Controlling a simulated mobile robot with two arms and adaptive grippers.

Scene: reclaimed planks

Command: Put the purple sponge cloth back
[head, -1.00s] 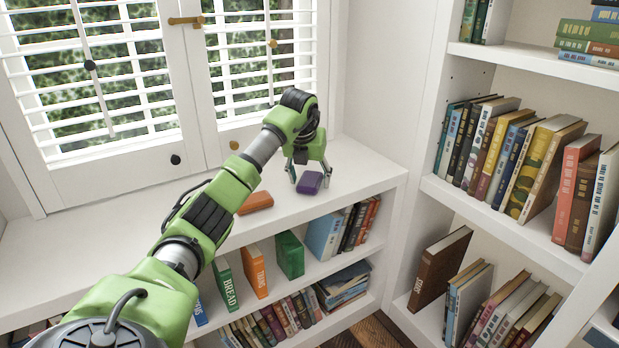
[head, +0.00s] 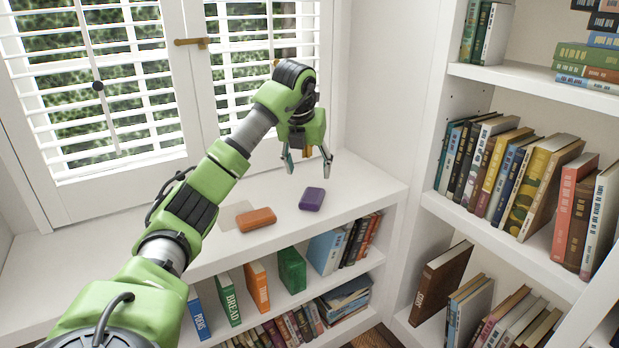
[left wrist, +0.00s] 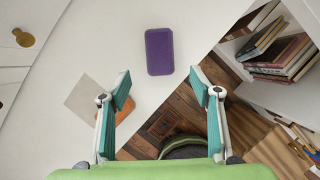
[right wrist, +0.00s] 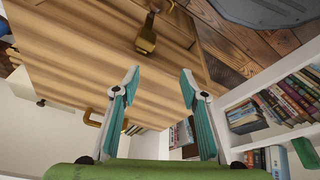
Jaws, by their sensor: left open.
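The purple sponge cloth (head: 312,198) lies flat on the white window-side shelf top, near its front edge. It also shows in the left wrist view (left wrist: 159,52), ahead of the fingers. My left gripper (head: 307,165) is open and empty, raised above and behind the cloth, not touching it. In the left wrist view my left fingers (left wrist: 160,92) are spread apart. An orange block-like cloth (head: 256,219) lies to the left, partly over a beige square patch (head: 237,212). My right gripper (right wrist: 158,90) is open and empty in its wrist view, facing a wooden surface.
The white shelf top (head: 350,185) is clear to the right of the cloth. Shuttered windows (head: 265,80) stand behind it. Books (head: 340,245) fill the shelves below, and a tall bookcase (head: 500,220) stands at right.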

